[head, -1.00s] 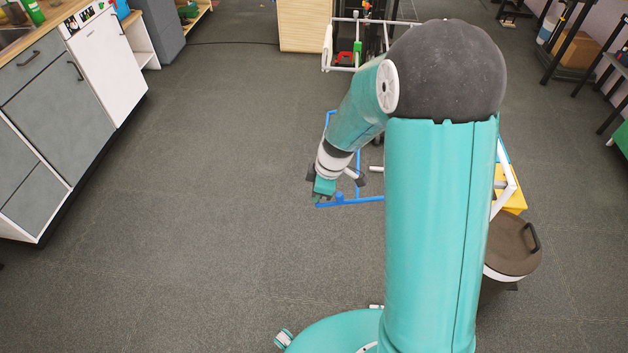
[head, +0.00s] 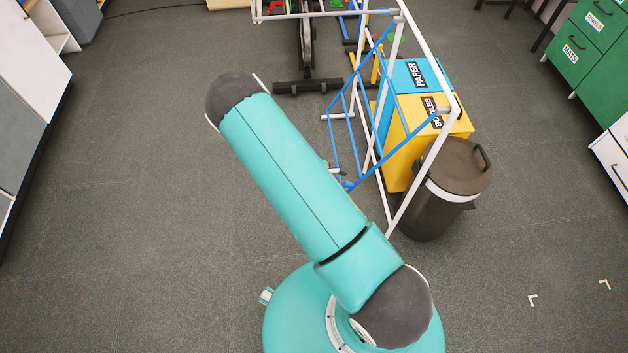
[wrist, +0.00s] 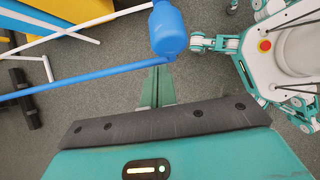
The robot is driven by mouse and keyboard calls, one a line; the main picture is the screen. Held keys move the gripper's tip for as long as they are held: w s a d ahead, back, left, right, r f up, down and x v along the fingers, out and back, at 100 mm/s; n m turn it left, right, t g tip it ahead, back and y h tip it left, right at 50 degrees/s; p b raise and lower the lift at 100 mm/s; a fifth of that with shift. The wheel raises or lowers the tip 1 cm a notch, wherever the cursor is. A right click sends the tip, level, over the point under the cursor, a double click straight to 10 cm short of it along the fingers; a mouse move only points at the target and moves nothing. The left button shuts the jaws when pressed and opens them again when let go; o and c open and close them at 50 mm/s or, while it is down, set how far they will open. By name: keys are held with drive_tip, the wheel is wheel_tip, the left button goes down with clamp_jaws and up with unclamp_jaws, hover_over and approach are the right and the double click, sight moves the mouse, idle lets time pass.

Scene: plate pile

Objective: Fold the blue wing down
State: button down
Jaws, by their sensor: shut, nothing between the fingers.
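The blue wing (head: 392,158) is a frame of blue tubes on the side of a white tubular rack (head: 425,165). In the head view it slants beside the rack, with a lower corner near the floor beside my arm. In the wrist view a blue tube of the wing (wrist: 80,82) crosses from the left to a thick blue knob (wrist: 168,30). My gripper (wrist: 157,77) is shut and empty, with its fingertips right at the tube near the knob. I cannot tell whether they touch. The head view hides most of my gripper behind my arm.
A blue paper bin (head: 408,75), a yellow bottles bin (head: 405,150) and a dark lidded bin (head: 425,212) stand at the rack's right. Green drawers (head: 590,40) are at the far right. The floor (head: 140,200) at left is clear.

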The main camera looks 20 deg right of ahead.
drive_tip(key=s+d+f+h, duration=0.2)
drive_tip(key=s+d+f, duration=0.1)
drive_tip(key=d, duration=0.7)
drive_tip(key=s+d+f+g+h, duration=0.1)
drive_tip(key=s+d+f+h, duration=0.1)
drive_tip(key=d, duration=0.8)
drive_tip(key=shift+s+f, duration=0.65)
drive_tip(key=shift+s, duration=0.15)
drive_tip(key=shift+s+g, duration=0.1)
drive_tip(key=shift+g, duration=0.2)
drive_tip(key=w+a+r, duration=0.2)
drive_tip(key=a, duration=0.4)
drive_tip(key=w+a+r, duration=0.2)
drive_tip(key=a, duration=0.4)
drive_tip(key=shift+w+a, duration=0.2)
drive_tip(key=shift+a, duration=0.1)
drive_tip(key=shift+w+r, duration=0.1)
drive_tip(key=shift+r, duration=0.05)
